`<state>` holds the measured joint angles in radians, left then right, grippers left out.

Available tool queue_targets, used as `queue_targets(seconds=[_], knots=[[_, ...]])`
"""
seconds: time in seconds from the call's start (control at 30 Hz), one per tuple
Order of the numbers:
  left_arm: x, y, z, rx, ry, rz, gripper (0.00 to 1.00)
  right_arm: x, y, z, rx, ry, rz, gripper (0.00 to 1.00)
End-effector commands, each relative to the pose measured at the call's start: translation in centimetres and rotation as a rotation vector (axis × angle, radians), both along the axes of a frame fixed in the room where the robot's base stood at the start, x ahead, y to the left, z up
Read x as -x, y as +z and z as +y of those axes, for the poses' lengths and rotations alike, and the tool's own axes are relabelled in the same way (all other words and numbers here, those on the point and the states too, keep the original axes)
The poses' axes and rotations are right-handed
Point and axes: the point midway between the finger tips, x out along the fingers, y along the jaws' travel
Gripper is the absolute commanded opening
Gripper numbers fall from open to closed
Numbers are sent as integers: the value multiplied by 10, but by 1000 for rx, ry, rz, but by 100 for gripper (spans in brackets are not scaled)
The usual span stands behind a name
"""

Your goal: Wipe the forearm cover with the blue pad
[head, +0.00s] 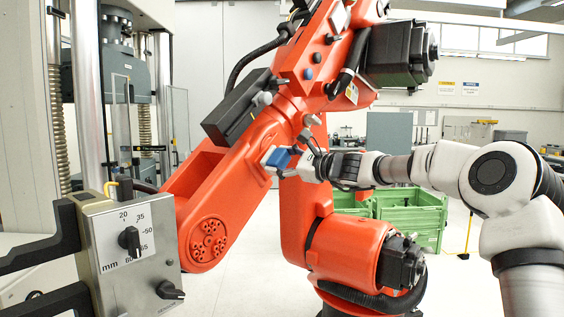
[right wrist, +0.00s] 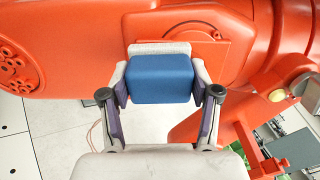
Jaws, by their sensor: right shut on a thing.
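The blue pad (head: 279,158) has a pale layer on its far side. My right gripper (head: 284,163) is shut on it, with one finger on each side in the right wrist view (right wrist: 163,88). The pad also shows in the right wrist view (right wrist: 161,79), in front of the big orange robot's forearm. The forearm cover (right wrist: 212,51) looks like a flat orange panel with a thin outline, partly hidden by the pad. The pad's pale face is at or very close to the panel; contact cannot be told for sure. My left gripper is not in view.
The orange robot (head: 330,240) fills the middle. A testing machine with columns (head: 88,90) and a control box (head: 130,243) stands at left. Green crates (head: 412,215) stand behind at right. The floor (head: 235,285) in front is clear.

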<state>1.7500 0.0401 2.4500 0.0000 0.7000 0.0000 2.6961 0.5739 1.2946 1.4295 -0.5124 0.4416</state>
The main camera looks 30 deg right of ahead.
Motion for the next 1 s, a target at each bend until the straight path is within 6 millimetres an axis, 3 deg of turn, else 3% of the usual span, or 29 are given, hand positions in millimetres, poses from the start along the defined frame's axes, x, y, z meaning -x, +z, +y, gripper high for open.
queue_targets(seconds=[1.0], knots=[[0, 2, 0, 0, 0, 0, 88, -15, 0, 5, 1, -1, 0, 34]])
